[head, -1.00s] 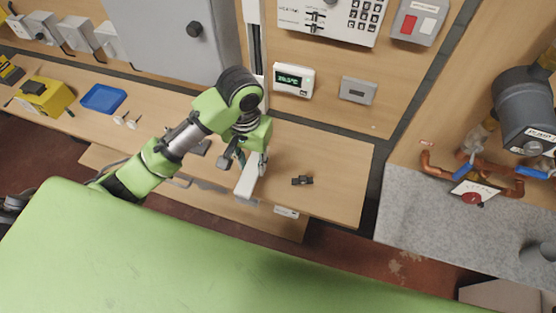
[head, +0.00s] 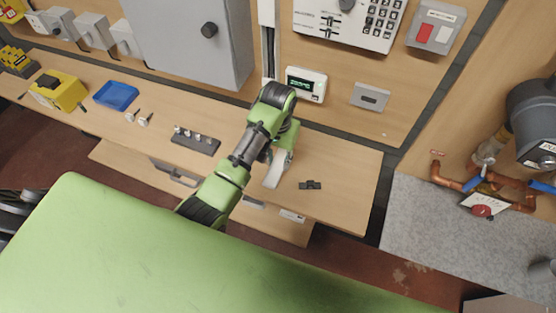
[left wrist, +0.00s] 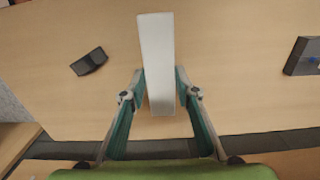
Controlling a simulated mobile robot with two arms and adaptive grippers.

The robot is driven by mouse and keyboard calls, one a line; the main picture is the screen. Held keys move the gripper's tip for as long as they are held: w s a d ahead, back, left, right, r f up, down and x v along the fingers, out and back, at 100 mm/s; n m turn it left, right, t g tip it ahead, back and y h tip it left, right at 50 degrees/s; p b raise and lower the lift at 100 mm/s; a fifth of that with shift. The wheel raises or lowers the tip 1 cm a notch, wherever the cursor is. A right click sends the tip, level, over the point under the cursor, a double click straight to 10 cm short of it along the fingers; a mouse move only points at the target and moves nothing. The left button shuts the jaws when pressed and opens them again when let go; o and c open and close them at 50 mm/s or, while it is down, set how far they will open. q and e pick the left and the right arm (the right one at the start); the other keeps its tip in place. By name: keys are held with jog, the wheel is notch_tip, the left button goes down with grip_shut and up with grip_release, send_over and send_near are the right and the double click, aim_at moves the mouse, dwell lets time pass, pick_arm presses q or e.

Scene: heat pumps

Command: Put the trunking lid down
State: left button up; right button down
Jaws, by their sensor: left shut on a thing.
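The trunking lid (head: 275,170) is a white, straight strip near the front of the wooden workbench (head: 345,180). In the left wrist view the lid (left wrist: 156,60) lies lengthwise between the two fingers, over the bare bench top. My left gripper (left wrist: 160,92) is shut on the lid, with a finger at each side. In the head view my left gripper (head: 280,155) is partly hidden by its own arm. I cannot tell whether the lid touches the bench. My right gripper is not in view.
A small black part (head: 310,185) lies right of the lid. A dark block with several fittings (head: 196,140), a blue tray (head: 116,96) and a yellow box (head: 60,90) stand to the left. A thermostat (head: 305,84) and vertical white trunking (head: 267,40) are on the wall behind.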

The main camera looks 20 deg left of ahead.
aim_at(277, 163)
pick_arm(q)
jog(key=shift+f, duration=0.6)
jog(key=o, duration=1.1)
jog(key=shift+r, duration=0.1)
jog(key=r, duration=0.8)
jog(key=shift+w, duration=0.3)
jog(key=shift+s+r, duration=0.15)
jog(key=shift+r, duration=0.85)
jog(key=shift+s+r, duration=0.15)
jog(key=shift+r, duration=0.8)
